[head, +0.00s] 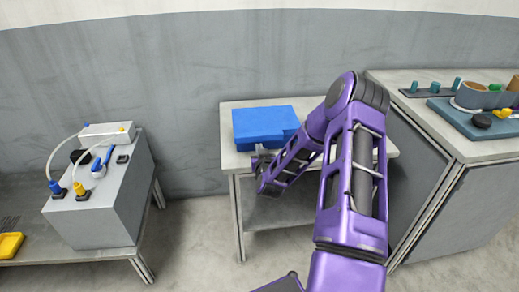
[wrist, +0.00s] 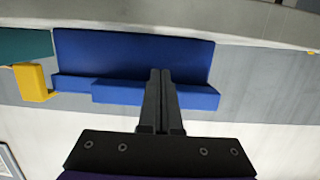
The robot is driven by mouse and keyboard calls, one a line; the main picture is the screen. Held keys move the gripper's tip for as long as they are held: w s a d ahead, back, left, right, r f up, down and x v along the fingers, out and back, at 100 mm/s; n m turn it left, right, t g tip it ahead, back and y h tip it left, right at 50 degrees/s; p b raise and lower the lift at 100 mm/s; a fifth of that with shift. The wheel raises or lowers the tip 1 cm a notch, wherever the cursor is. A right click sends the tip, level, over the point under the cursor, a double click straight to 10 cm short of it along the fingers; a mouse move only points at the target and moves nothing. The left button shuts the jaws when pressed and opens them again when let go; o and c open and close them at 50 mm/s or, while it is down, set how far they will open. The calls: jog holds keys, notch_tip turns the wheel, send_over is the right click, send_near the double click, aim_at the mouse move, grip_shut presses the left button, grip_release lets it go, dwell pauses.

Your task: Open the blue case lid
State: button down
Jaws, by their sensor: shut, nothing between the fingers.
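The blue case (head: 265,122) sits on a light table, and its lid looks closed. In the wrist view the blue case (wrist: 120,60) shows as a wide blue face with a stepped edge. My gripper (head: 258,158) is at the case's front side, near the front edge of the table, partly hidden by my purple arm. In the wrist view my gripper (wrist: 160,72) has its two dark fingers together, with nothing between them. The fingertips overlap the blue face in the picture; I cannot tell whether they touch it.
The light table (head: 228,160) carries the case. A grey cabinet (head: 430,90) at right holds a teal tray (head: 462,118) and small items. A grey box (head: 105,200) with cables stands at left beside a yellow tray (head: 10,245). In the wrist view a yellow piece (wrist: 32,80) shows left of the case.

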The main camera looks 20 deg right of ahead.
aim_at(259, 131)
jog(key=shift+w+d+r+p, duration=0.1)
jog(key=shift+w+r+p, duration=0.25)
jog(key=shift+r, duration=0.7)
jog(key=shift+w+d+r+p, duration=0.15)
jog(key=shift+r+p, duration=0.35)
jog(key=shift+r, duration=0.55)
jog(key=shift+w+r+p, duration=0.3)
jog(key=shift+r+p, duration=0.1)
jog(key=shift+r, duration=0.65)
jog(key=shift+w+d+r+p, duration=0.15)
jog(key=shift+w+r, duration=0.25)
jog(key=shift+r, duration=0.25)
jog(key=shift+w+d+r+p, duration=0.1)
jog(key=shift+w+r+p, duration=0.1)
jog(key=shift+w+r, duration=0.35)
jog(key=shift+w+d+r+p, duration=0.15)
jog(key=shift+w+r, duration=0.15)
jog(key=shift+r, duration=0.45)
jog(key=shift+w+r, duration=0.1)
